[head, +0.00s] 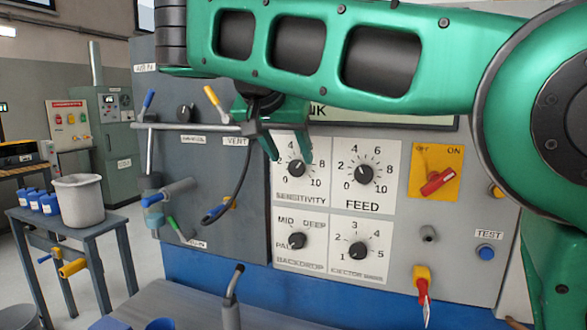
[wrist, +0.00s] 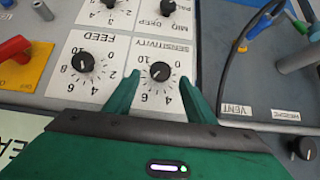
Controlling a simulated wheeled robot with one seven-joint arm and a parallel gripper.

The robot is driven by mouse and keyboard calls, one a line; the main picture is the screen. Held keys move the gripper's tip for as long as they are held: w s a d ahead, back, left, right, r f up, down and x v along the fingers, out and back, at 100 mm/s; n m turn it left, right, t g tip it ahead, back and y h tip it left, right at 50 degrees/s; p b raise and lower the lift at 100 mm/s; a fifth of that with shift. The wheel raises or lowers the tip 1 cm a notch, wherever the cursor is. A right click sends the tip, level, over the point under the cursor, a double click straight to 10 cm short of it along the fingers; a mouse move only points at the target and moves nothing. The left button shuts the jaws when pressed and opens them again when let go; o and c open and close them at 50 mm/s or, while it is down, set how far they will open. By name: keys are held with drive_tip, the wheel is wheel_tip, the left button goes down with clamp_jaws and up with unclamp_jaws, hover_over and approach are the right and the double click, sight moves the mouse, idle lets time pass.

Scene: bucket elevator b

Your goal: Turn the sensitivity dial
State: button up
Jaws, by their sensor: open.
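The sensitivity dial (head: 296,168) is a black round knob with a white pointer line on a white plate marked SENSITIVITY, with a scale from 0 to 10. It also shows in the wrist view (wrist: 160,71), where the picture is upside down. My green gripper (head: 290,148) is in front of the panel at the upper part of this plate. In the wrist view my gripper (wrist: 160,82) has its two fingers apart, one on each side of the dial. I see gaps between the fingers and the knob. How far the fingertips are from the panel is unclear.
The FEED dial (head: 364,174) sits close to the right, with the BACKDROP dial (head: 297,240) below. A yellow plate with a red switch (head: 437,182) is further right. A horizontal bar with a yellow-tipped lever (head: 212,97) and a black cable (head: 240,178) are on the left.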

sight(296, 167)
drive_tip(key=shift+x, duration=2.7)
drive_tip(key=shift+c, duration=0.3)
drive_tip(key=c, duration=1)
